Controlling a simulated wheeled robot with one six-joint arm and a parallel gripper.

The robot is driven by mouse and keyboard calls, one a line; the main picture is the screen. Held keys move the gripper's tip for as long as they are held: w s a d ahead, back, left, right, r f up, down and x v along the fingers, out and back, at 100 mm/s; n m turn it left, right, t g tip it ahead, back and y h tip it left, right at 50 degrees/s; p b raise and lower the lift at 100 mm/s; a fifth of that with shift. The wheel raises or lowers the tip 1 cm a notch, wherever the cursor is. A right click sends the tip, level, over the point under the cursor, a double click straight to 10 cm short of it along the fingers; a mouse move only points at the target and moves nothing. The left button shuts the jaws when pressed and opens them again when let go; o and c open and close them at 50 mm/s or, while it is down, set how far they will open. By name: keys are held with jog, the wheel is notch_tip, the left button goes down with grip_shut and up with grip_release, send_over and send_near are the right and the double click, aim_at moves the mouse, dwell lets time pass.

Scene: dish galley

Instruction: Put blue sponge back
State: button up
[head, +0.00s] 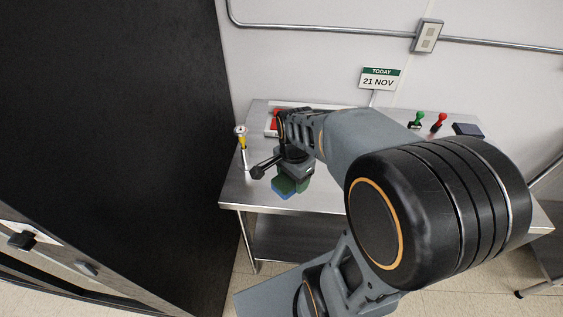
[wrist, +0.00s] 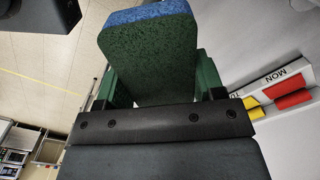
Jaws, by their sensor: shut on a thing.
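My gripper (wrist: 155,85) is shut on a sponge with a blue layer and a dark green layer. In the wrist view the sponge (wrist: 148,55) fills the space between the jaws, its green face toward the camera and its blue layer at the top edge.
A white tray (wrist: 272,84) holds red and yellow pieces, beside a MON label. A yellow-handled tool (head: 242,142) stands at the table's left. Green (head: 417,119) and red stamps (head: 439,121) and a dark pad (head: 467,129) lie at the back right. A dark panel (head: 120,130) rises at left.

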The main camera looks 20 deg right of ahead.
jog(key=shift+m, duration=0.3)
jog(key=w+d+f, duration=0.2)
jog(key=w+f, duration=0.1)
jog(key=w, duration=0.1)
jog(key=w+d+f+p, duration=0.1)
jog(key=w+d+f, duration=0.1)
jog(key=w+f, duration=0.1)
jog(key=w+d+f+p, duration=0.1)
jog(key=w+d+f, duration=0.1)
jog(key=w, duration=0.3)
jog(key=shift+w+f, duration=0.1)
jog(key=shift+f, duration=0.3)
jog(key=f, duration=0.2)
jog(key=f+p, duration=0.1)
jog(key=shift+w+d+f, duration=0.15)
jog(key=shift+w, duration=0.1)
jog(key=shift+f, duration=0.25)
jog(key=shift+f, duration=0.2)
jog(key=o, duration=1)
